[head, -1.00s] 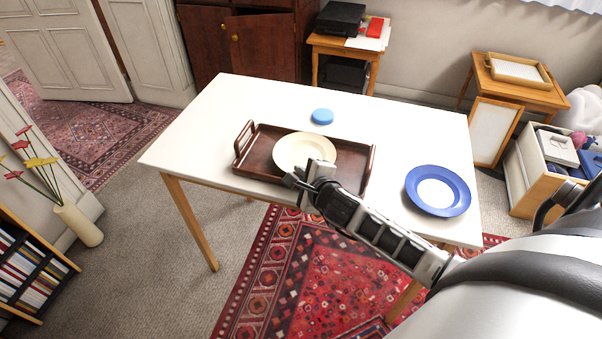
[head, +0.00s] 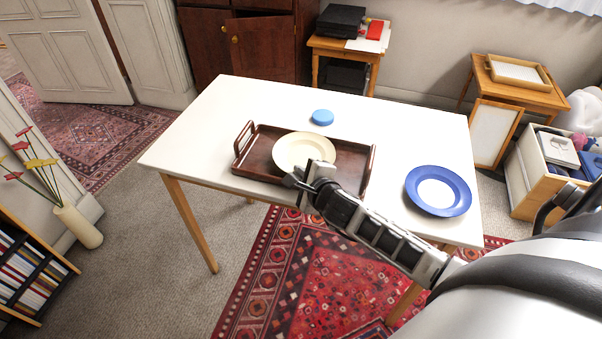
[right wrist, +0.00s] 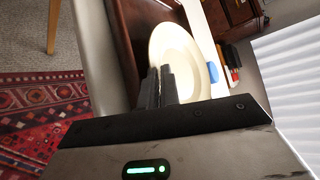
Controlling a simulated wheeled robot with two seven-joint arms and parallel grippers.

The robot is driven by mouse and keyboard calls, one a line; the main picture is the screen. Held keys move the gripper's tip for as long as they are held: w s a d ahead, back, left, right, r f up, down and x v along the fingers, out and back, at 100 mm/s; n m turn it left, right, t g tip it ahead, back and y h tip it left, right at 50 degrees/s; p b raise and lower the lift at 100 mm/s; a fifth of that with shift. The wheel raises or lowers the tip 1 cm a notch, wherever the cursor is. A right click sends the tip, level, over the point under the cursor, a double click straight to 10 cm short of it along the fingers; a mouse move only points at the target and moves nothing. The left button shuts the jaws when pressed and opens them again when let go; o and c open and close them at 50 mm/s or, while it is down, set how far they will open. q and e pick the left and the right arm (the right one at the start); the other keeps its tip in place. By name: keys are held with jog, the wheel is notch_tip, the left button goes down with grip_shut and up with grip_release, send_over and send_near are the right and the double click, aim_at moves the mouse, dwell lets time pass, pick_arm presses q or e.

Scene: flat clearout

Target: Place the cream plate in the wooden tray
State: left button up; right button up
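My right gripper (head: 296,179) is at the near side of the plate, over the tray's front edge. In the right wrist view its two dark fingers (right wrist: 160,87) stand close together and overlap the near rim of the cream plate (right wrist: 178,60). Whether the rim is between them is hidden. My left gripper is in neither view.
The tray stands on a white table (head: 240,100). A blue plate with a pale centre (head: 437,191) lies to its right, and a small blue round object (head: 322,117) lies behind it. The table's left part and far edge are clear.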

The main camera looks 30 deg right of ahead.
jog(key=shift+o, duration=1.3)
jog(key=shift+s+a+f+g, duration=0.15)
jog(key=shift+s+f, duration=0.1)
jog(key=shift+f, duration=0.25)
jog(key=shift+s+a+f+g, duration=0.15)
jog(key=shift+s+f, duration=0.1)
jog(key=shift+f, duration=0.25)
jog(key=shift+o, duration=0.6)
jog(key=d+r+p+v, duration=0.1)
jog(key=v, duration=1.4)
jog(key=shift+a+r+p, duration=0.2)
jog(key=shift+r+p, duration=0.2)
jog(key=shift+s, duration=0.1)
